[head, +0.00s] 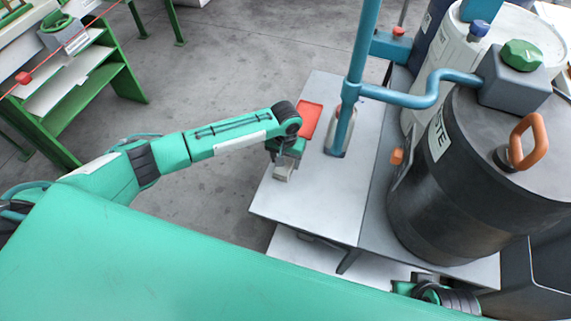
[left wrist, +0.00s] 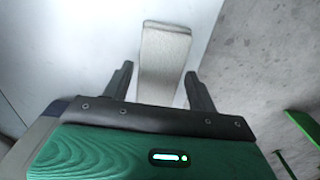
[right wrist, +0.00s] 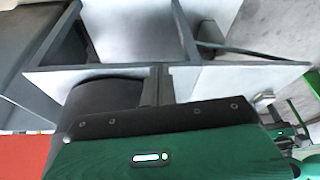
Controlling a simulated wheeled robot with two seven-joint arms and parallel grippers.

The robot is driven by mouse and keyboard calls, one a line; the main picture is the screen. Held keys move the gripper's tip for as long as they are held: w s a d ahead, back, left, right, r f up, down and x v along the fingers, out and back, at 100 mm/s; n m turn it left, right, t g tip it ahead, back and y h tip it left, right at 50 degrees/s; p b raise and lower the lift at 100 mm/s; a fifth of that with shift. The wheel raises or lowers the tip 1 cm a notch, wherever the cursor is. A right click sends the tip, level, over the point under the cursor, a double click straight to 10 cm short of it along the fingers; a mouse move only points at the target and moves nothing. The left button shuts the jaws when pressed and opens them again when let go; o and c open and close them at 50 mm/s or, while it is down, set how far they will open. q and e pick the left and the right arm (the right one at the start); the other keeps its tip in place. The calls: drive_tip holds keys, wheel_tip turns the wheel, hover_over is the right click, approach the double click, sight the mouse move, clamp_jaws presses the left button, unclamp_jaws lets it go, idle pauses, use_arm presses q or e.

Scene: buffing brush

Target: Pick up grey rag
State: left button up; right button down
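The grey rag (left wrist: 165,52) lies on the pale metal table top (head: 313,205), near its left edge. In the left wrist view it is a light grey strip reaching in between my left fingers. In the head view a small part of the rag (head: 282,174) shows below my left gripper (head: 287,158). My left gripper is open, with one finger on each side of the rag. There is a gap at the left finger; the right finger is very close to the rag, and I cannot tell whether it touches. My right gripper (right wrist: 157,82) is shut and empty, low by the table frame.
A red tray (head: 310,118) lies just behind my left gripper. A blue upright pipe (head: 352,85) stands to its right, with a bottle-like object (head: 337,145) at its foot. A large black drum (head: 465,180) fills the right side. A green bench (head: 90,90) stands far left.

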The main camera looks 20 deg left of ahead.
use_arm(q)
drive_tip(key=c, duration=0.6)
